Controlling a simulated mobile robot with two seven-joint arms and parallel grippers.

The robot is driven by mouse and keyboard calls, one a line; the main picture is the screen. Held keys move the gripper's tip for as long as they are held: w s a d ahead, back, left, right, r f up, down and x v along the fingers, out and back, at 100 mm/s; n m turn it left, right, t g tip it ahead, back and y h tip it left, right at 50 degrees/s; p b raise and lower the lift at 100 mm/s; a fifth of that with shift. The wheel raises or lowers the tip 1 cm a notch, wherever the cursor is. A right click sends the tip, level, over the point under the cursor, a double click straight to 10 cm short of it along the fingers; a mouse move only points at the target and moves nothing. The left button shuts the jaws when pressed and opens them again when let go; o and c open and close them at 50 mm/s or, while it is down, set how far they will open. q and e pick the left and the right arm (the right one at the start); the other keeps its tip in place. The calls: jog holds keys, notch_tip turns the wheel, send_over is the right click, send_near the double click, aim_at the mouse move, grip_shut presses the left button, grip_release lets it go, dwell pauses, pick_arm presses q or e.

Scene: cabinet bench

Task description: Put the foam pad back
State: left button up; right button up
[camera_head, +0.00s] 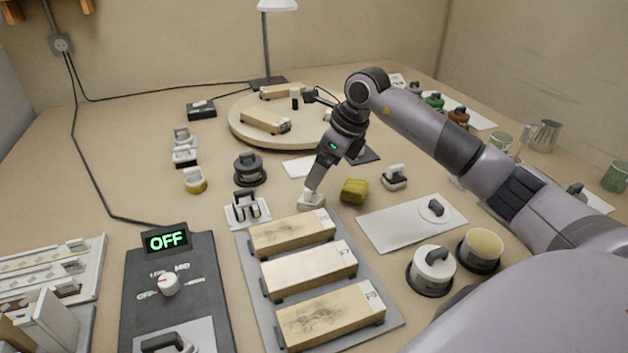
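A small whitish block, which may be the foam pad (311,202), sits just behind the nearest-back wooden block. My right gripper (313,190) points down onto its top, with the fingertips at or touching it. The fingers show edge-on and hide the top of the block, so I cannot tell whether they are closed on it. A yellow spongy block (354,191) lies just right of it, apart from the gripper. My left gripper is not in view.
A grey tray (251,271) holds three wooden blocks in front. A white stand (262,216) with black handles is close left, a handled block (394,178) right. A white plate (390,228), round tubs (480,250) and a round turntable (240,125) surround this area. A control box (200,250) reads OFF.

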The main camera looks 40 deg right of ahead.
jog(key=v, duration=0.4)
jog(key=shift+s+d+r, duration=0.1)
jog(key=shift+s+r, duration=0.05)
jog(key=shift+r, duration=0.2)
